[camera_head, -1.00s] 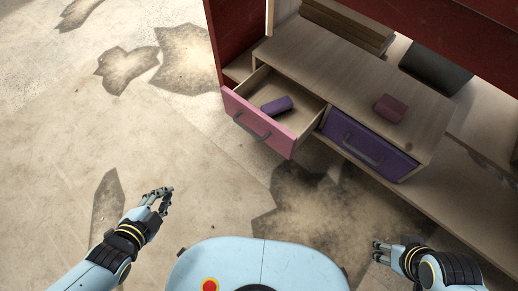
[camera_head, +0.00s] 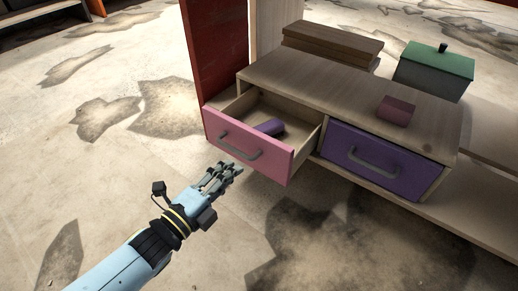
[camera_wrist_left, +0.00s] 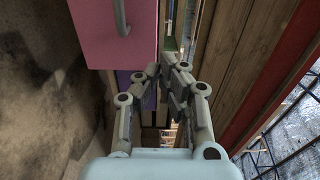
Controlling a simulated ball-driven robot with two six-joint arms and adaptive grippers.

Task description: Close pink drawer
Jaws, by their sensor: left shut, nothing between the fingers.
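The pink drawer (camera_head: 220,141) is pulled open from the left side of a wooden cabinet, with a grey handle on its front. A purple block (camera_head: 270,128) lies inside it. My left gripper (camera_head: 232,170) is shut and empty, in front of and just below the pink drawer's front in the head view. I cannot tell whether it touches the drawer. In the left wrist view the pink front (camera_wrist_left: 112,32) is at the upper left, beside the shut fingers (camera_wrist_left: 172,70). My right gripper is not in view.
The purple drawer (camera_head: 375,158) to the right is closed. A pink block (camera_head: 396,110) lies on the cabinet top (camera_head: 320,85). A green-lidded box (camera_head: 434,70) and stacked brown boards (camera_head: 330,45) stand behind. A red panel (camera_head: 212,55) rises at left. The floor at left is clear.

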